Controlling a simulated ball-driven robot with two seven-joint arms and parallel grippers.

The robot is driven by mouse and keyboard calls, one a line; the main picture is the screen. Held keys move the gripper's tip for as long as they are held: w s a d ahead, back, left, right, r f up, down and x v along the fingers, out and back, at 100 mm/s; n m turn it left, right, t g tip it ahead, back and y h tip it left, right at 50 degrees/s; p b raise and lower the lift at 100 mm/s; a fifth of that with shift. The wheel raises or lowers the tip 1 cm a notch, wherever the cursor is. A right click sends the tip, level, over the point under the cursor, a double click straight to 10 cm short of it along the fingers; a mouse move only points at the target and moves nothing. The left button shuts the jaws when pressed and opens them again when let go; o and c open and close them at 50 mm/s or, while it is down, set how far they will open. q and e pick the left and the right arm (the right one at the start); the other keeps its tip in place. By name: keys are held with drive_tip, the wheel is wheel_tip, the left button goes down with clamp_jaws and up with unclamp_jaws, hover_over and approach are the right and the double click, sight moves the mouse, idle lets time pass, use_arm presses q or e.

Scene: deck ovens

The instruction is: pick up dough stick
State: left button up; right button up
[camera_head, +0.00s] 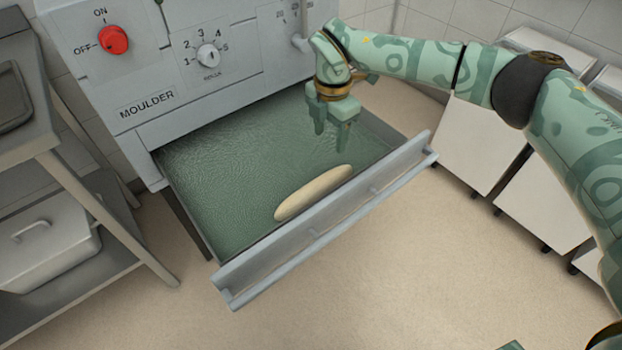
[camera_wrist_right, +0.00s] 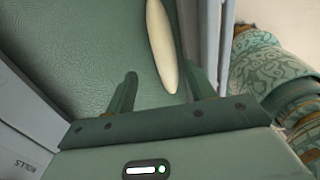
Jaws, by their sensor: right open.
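The dough stick (camera_head: 313,193) is a pale, long, tapered roll. It lies on the green surface of the moulder's tray (camera_head: 215,170), close to the tray's front rail. My right gripper (camera_head: 334,130) points down over the tray, behind the dough stick and apart from it. In the right wrist view the right gripper (camera_wrist_right: 162,85) is open, its two fingers spread with nothing held. There the dough stick (camera_wrist_right: 161,45) lies beyond the fingertips, nearer the right finger. My left gripper does not show.
The grey front rail (camera_head: 330,220) borders the tray. The moulder (camera_head: 150,100) with its red knob stands behind. A steel shelf (camera_head: 70,190) with a lidded container (camera_head: 45,240) is at left. White bins (camera_head: 490,135) stand at right. The floor in front is clear.

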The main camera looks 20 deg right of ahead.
sight(327, 178)
wheel_tip(327, 178, down, 10)
drive_tip(key=b, duration=0.4)
drive_tip(key=shift+s+f+b, duration=0.1)
drive_tip(key=shift+f+b, duration=0.25)
drive_tip(key=shift+f, duration=0.35)
drive_tip(key=shift+s+f+b, duration=0.1)
drive_tip(key=shift+f+b, duration=0.65)
drive_tip(key=shift+b, duration=0.05)
wheel_tip(327, 178, down, 3)
drive_tip(key=shift+r+b, duration=0.1)
drive_tip(key=shift+b, duration=0.85)
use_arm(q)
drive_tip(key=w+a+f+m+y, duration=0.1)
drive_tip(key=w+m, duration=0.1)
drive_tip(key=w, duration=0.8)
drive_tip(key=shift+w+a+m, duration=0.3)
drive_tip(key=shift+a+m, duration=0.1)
use_arm(e)
drive_tip(key=c, duration=0.8)
